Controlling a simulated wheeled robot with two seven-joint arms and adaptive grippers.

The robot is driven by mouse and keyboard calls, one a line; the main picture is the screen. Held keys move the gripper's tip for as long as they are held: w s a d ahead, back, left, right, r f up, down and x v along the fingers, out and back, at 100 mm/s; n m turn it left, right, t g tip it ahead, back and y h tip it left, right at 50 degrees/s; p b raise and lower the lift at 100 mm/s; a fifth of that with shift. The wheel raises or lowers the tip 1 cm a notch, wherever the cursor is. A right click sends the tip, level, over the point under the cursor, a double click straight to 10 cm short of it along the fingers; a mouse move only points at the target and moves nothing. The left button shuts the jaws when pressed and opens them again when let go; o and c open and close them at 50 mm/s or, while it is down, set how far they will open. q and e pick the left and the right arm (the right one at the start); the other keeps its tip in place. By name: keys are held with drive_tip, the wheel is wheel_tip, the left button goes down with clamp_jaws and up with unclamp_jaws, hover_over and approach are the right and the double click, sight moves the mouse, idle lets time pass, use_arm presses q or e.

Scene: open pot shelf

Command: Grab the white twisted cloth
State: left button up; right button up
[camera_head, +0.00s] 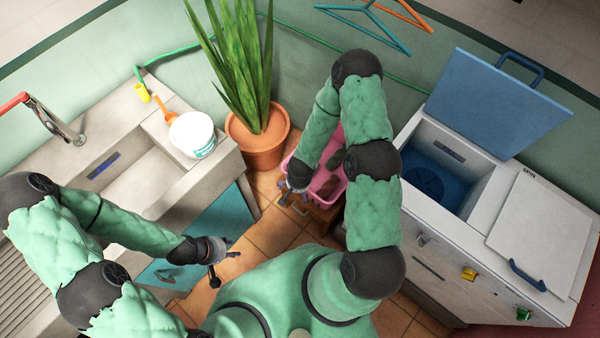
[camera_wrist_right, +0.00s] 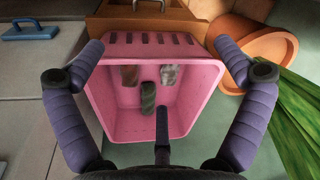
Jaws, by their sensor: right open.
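A pink basket (camera_wrist_right: 192,100) with a slotted rim holds three twisted cloths in the right wrist view. The whitish-grey cloth (camera_wrist_right: 169,75) lies at the upper right inside, a brownish cloth (camera_wrist_right: 130,75) at the upper left, and a dark greenish cloth (camera_wrist_right: 148,97) lower in the middle. My right gripper (camera_wrist_right: 158,50) is open, its fingers spread on either side of the basket, with nothing between them. In the head view the basket (camera_head: 336,190) is partly hidden by my right arm, and my right gripper (camera_head: 291,193) is by its left edge. My left gripper (camera_head: 234,248) appears open and empty, away from the basket.
A potted plant (camera_head: 258,148) stands beside the basket. A sink counter (camera_head: 125,185) with a white bucket (camera_head: 193,135) is at left. A washing machine (camera_head: 470,250) with its blue lid (camera_head: 498,100) raised is at right. The basket rests on a brown wooden support (camera_wrist_right: 150,22).

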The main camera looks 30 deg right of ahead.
drive_tip(key=w+d+f+m+b, duration=0.2)
drive_tip(key=w+d+f, duration=0.1)
drive_tip(key=w+d, duration=0.1)
drive_tip(key=w+d+f+m+g+b, duration=0.1)
drive_tip(key=w+d+f+m+b, duration=0.1)
drive_tip(key=w+d+f, duration=0.1)
drive_tip(key=w+d+f+m+b, duration=0.2)
drive_tip(key=w+d+f+m, duration=0.1)
drive_tip(key=w+d+f, duration=0.1)
drive_tip(key=shift+w+d+g+h+b, duration=0.15)
drive_tip(key=shift+d+h, duration=0.05)
drive_tip(key=shift+d, duration=0.25)
drive_tip(key=shift+w+d+g+h+b, duration=0.15)
drive_tip(key=shift+d+h, duration=0.05)
drive_tip(key=shift+d, duration=0.25)
drive_tip(key=shift+w+d+f+m, duration=0.2)
drive_tip(key=shift+w+m, duration=0.1)
drive_tip(key=shift+w, duration=0.2)
wheel_tip(320, 180, down, 6)
drive_tip(key=b, duration=0.2)
drive_tip(key=shift+r+b, duration=0.1)
drive_tip(key=shift+b, duration=0.3)
drive_tip(key=shift+d+f+b, duration=0.2)
drive_tip(key=shift+f+b, duration=1.25)
drive_tip(key=shift+f, duration=1.1)
drive_tip(key=shift+r, duration=0.1)
drive_tip(key=shift+c, duration=0.3)
drive_tip(key=c, duration=1.3)
